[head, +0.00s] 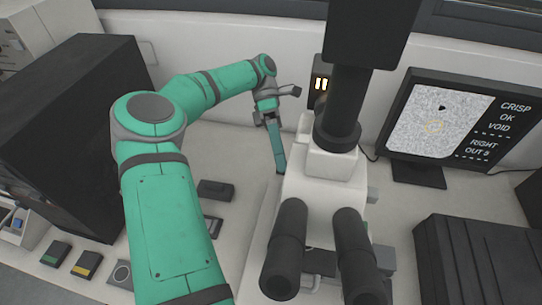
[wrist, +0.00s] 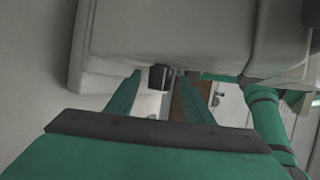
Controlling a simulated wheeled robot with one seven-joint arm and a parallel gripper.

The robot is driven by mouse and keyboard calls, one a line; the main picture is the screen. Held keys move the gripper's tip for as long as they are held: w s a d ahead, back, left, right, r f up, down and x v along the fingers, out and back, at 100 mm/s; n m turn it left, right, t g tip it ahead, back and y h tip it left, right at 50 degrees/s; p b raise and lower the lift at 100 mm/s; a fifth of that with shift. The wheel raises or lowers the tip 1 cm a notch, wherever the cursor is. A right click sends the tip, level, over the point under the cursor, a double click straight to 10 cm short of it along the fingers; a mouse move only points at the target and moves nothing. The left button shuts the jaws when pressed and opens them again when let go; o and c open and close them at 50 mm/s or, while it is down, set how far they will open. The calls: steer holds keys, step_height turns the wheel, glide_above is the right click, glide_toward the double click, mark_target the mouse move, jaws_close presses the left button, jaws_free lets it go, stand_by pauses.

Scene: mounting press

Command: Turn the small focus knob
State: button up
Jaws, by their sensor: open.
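The white microscope (head: 318,190) stands in the middle of the head view with its two black eyepieces towards me. My gripper (head: 279,168) points down at its left side, close to the body. In the wrist view my gripper (wrist: 160,76) is open, with one green finger on each side of a small dark knob (wrist: 157,77) below the pale microscope body. This looks like the small focus knob. I cannot tell whether the fingers touch it. In the head view the knob is hidden.
A large black box (head: 75,130) fills the left side. A black ribbed case (head: 475,260) stands at the lower right. Bench left of the microscope is partly free, with a small dark block (head: 215,190).

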steer(key=shift+s+r+m+t, duration=0.15)
steer(key=shift+m+t, duration=0.15)
steer(key=shift+t, duration=0.8)
